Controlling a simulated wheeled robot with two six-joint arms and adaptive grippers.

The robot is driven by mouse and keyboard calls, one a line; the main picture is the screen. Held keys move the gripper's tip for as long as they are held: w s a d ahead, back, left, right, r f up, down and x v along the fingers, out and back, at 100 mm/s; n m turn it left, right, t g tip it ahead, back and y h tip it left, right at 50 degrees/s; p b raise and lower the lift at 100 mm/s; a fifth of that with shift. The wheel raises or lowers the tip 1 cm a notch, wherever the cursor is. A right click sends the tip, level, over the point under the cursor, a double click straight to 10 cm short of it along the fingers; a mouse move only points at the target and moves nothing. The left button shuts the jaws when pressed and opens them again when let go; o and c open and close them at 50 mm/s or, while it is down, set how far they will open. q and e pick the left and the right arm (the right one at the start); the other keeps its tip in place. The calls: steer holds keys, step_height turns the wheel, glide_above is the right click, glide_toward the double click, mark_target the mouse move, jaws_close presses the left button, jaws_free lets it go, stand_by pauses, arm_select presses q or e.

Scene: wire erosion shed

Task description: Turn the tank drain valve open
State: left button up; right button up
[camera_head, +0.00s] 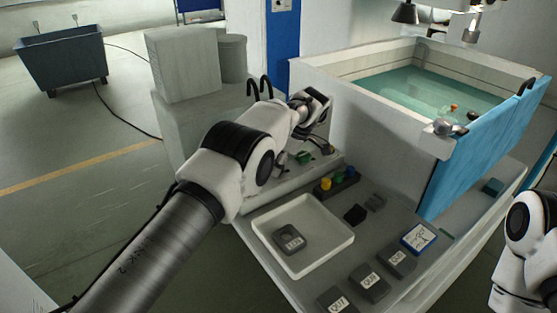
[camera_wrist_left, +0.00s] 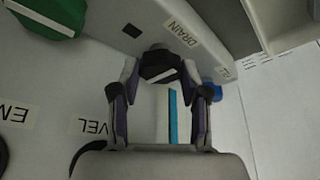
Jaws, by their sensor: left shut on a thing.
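My right gripper is out of view.
A green knob (camera_wrist_left: 42,14) is near the valve. A blue part (camera_wrist_left: 211,91) shows behind one finger. On the bench, a white tray (camera_head: 262,222) holds a grey block (camera_head: 289,239). Several labelled blocks (camera_head: 370,281) lie to its right. A blue panel (camera_head: 480,145) stands against the tank.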

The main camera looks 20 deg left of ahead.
arm_select(q)
steer(key=shift+w+r+n, duration=0.15)
steer(key=shift+r+n, duration=0.05)
steer(key=shift+n, duration=0.2)
steer(key=o, duration=0.9)
steer(key=shift+f, duration=0.1)
